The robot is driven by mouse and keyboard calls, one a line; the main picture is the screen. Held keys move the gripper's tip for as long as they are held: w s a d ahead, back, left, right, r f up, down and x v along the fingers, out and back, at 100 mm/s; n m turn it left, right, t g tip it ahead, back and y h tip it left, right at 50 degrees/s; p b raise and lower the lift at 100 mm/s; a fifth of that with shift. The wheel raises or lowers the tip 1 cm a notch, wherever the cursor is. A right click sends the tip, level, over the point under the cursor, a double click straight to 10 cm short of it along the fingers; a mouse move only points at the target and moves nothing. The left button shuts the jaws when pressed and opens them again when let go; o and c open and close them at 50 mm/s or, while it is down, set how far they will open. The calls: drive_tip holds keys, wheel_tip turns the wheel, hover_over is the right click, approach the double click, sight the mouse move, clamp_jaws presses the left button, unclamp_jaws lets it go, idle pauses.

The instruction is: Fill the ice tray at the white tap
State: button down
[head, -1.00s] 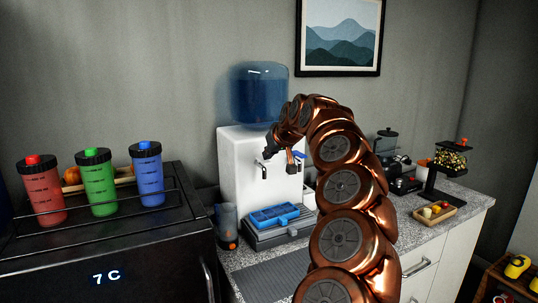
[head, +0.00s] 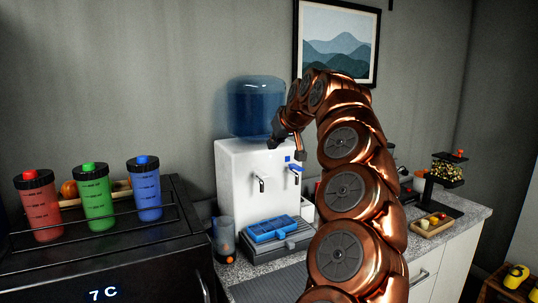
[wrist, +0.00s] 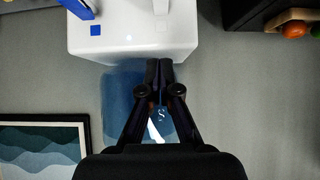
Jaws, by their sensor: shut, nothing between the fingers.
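A blue ice tray (head: 274,229) lies on the grey drip tray (head: 292,243) at the foot of the white water dispenser (head: 232,170). The dispenser has two taps on its front. The left one is the white tap (head: 260,183), above the ice tray; the right one has a blue handle (head: 295,167). I cannot tell whether water runs or stands in the tray. My gripper (head: 273,142) is at the dispenser's upper front, above the white tap and apart from it. In the wrist view my gripper (wrist: 159,72) is shut and empty, with the dispenser (wrist: 185,35) beyond the fingertips.
A blue water bottle (head: 256,106) tops the dispenser. A dark cup (head: 224,238) stands left of it. Red, green (head: 95,197) and blue shaker bottles stand on a black fridge (head: 150,255) at left. A wooden tray of fruit (head: 432,224) is on the counter at right.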

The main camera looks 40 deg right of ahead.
drive_tip(key=shift+v, duration=1.5)
drive_tip(key=shift+r, duration=0.1)
drive_tip(key=w+a+f+n+g+y, duration=0.1)
drive_tip(key=a+n, duration=0.1)
drive_tip(key=a, duration=0.6)
drive_tip(key=w+a+f+n+y, duration=0.1)
drive_tip(key=a+y, duration=0.1)
drive_tip(key=a, duration=0.6)
drive_tip(key=s+a+f+n+g, duration=0.1)
drive_tip(key=s+a+f+g, duration=0.2)
drive_tip(key=a, duration=0.4)
drive_tip(key=s+a+f+n, duration=0.1)
drive_tip(key=s+a+f, duration=0.3)
drive_tip(key=a+f, duration=0.3)
drive_tip(key=s+a+f+m+g+p, duration=0.1)
drive_tip(key=s+a+f+g, duration=0.2)
drive_tip(key=s+f, duration=0.7)
drive_tip(key=s+a+f+g, duration=0.4)
drive_tip(key=s+f, duration=0.6)
drive_tip(key=s, duration=0.8)
drive_tip(key=shift+a+f+m+p, duration=0.2)
drive_tip(key=shift+a+m+p, duration=0.2)
drive_tip(key=shift+a, duration=0.25)
